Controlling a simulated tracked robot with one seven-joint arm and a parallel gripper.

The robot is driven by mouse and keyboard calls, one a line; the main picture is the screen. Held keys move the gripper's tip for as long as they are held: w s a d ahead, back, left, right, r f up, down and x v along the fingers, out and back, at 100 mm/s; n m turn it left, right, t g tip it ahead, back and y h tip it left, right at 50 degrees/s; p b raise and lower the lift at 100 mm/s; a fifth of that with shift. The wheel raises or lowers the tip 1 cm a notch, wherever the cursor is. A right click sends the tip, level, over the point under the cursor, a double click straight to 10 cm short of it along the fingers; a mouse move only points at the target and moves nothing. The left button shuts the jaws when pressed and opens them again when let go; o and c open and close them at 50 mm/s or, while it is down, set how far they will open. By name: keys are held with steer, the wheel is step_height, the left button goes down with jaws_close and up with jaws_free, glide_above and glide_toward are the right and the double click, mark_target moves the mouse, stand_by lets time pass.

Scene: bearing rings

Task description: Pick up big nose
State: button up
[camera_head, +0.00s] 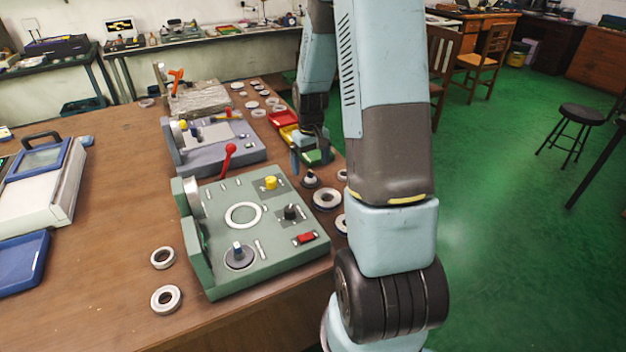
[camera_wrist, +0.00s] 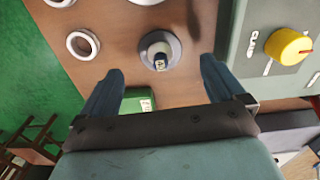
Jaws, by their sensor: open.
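No thing in view carries the name big nose. A small piece with a dark round base and a pale metal nose (camera_head: 310,178) stands upright on the table, right of the green machine. In the head view my gripper (camera_head: 306,160) hangs near the piece, partly hidden by my arm.
The green machine (camera_head: 215,262) with knobs stands close left of the piece. Several rings, one (camera_head: 327,199) nearby, lie along the table's right edge. A green bin (camera_head: 318,157) sits behind, beside red and yellow ones. A grey machine (camera_head: 240,153) is farther back.

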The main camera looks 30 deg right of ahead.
mark_target(310, 171)
steer(key=shift+w+f, duration=0.1)
steer(key=shift+f, duration=2.45)
steer(key=c, duration=1.4)
steer(key=shift+r, duration=0.15)
steer(key=shift+c, duration=0.2)
